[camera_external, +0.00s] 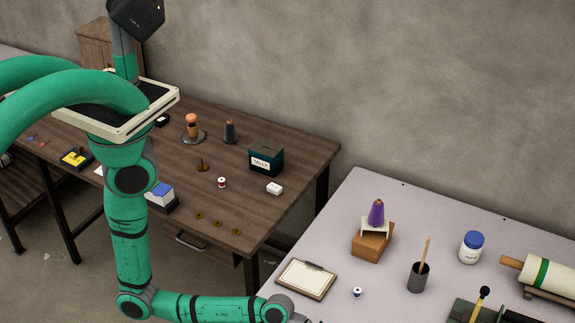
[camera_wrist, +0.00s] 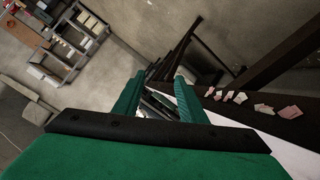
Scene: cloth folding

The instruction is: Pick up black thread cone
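The black thread cone (camera_external: 230,132) stands upright on the dark wooden table (camera_external: 290,150), toward its back edge, between an orange-topped spool on a round base and a dark green box. I do not make it out in the wrist view. My gripper (camera_wrist: 160,76) shows in the wrist view with its two green fingers apart and nothing held between them. In the external view my arm runs down and right along the bottom edge, and the gripper itself is out of frame, well away from the cone.
The orange-topped spool (camera_external: 191,128) and the dark green box (camera_external: 266,161) flank the cone. A small dark peg (camera_external: 203,165) and a small spool (camera_external: 222,183) lie in front. The pale table (camera_external: 335,210) bears a purple cone (camera_external: 376,213) on a stand.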

